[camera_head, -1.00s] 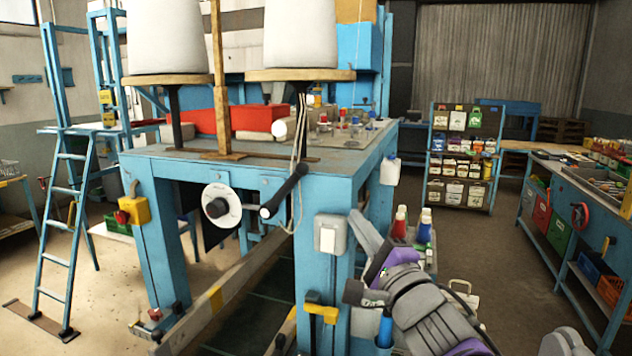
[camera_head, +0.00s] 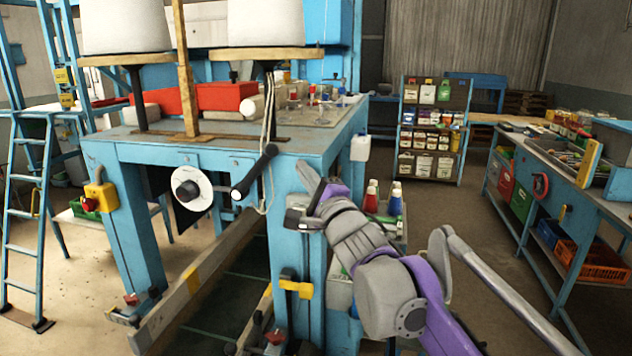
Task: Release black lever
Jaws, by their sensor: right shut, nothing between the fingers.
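A black lever (camera_head: 255,171) with a thick round grip slants up to the right on the front of the blue machine table (camera_head: 222,160), beside a white dial (camera_head: 192,188). My right gripper (camera_head: 297,215) is shut and empty. It shows in front of the table's right front leg, right of and below the lever, apart from it in the picture. How far it is from the lever in depth I cannot tell. My left gripper is not in view.
A yellow bracket with a dark handle (camera_head: 296,288) sits lower on the front leg. A yellow box with a red button (camera_head: 100,197) is on the left leg. Bottles (camera_head: 371,198) stand right of the leg. A workbench (camera_head: 545,190) runs along the right; floor lies between.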

